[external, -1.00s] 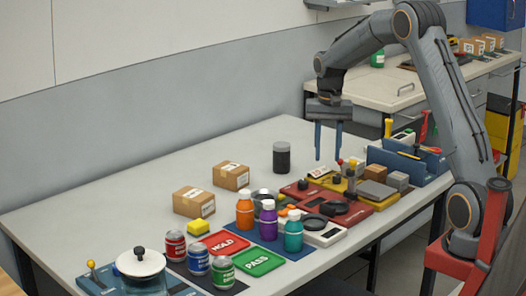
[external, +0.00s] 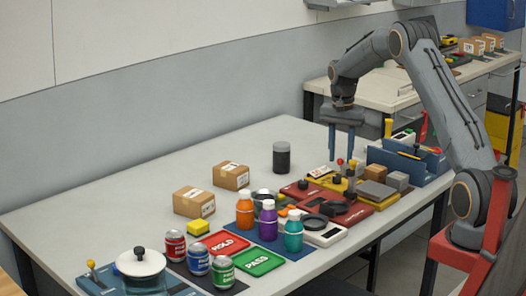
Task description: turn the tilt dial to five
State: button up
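My gripper (external: 341,155) is at the upper middle right of the external view, above the back of the table and pointing down. Its two blue fingers are apart with nothing between them. I cannot tell which knob is the tilt dial, and no numbers are readable. The gripper does not touch either panel.
Grey and brown blocks (external: 376,172) and a blue tray (external: 420,165) stand right of the panels. A dark cylinder (external: 281,157) stands to the left. Bottles (external: 268,222), cans (external: 197,260) and cardboard boxes (external: 231,176) fill the nearer side. The table's back left is clear.

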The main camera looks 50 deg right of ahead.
jog(key=shift+f, duration=0.35)
grip_shut()
